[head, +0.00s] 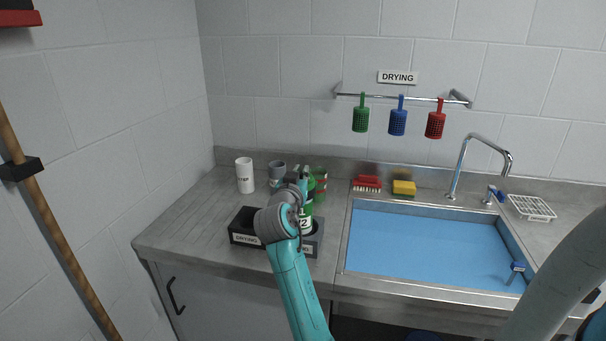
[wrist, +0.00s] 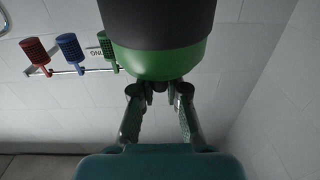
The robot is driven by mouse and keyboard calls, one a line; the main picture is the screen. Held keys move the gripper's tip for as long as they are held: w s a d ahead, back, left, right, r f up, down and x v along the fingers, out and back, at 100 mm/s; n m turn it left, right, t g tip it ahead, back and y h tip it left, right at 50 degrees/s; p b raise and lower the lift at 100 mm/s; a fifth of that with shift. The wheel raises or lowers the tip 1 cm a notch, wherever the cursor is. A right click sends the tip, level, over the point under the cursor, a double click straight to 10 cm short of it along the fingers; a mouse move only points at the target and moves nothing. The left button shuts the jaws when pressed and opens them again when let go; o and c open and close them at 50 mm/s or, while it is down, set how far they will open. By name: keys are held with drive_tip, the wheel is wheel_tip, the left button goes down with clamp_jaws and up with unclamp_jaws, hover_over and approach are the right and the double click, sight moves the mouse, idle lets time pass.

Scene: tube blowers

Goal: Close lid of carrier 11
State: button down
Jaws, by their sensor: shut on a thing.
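A green carrier (head: 306,224) with a white label, of which I can read only a "2", stands upright in the holder block on the counter. I cannot make out the number 11 on any carrier. My gripper (head: 304,184) is at the top of this carrier, partly hidden behind my arm. In the wrist view the fingers of my gripper (wrist: 160,90) come together at the rounded green end of a carrier (wrist: 160,62) with a dark grey band. The fingers are shut on it. Whether its lid is open is hidden.
Another green container (head: 321,178) with red on it stands close behind. A white cup (head: 245,175) and a grey cup (head: 277,171) stand to the left. The holder block (head: 243,222) reads "DRYING". A blue sink (head: 420,240) lies to the right. The counter's left part is clear.

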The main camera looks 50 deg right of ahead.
drive_tip(key=shift+g, duration=0.3)
drive_tip(key=c, duration=1.2)
unclamp_jaws()
drive_tip(key=shift+o, duration=0.2)
drive_tip(key=shift+a, duration=0.15)
drive_tip(key=v, duration=1.1)
drive_tip(key=shift+s+a+f, duration=0.15)
drive_tip(key=shift+a, duration=0.2)
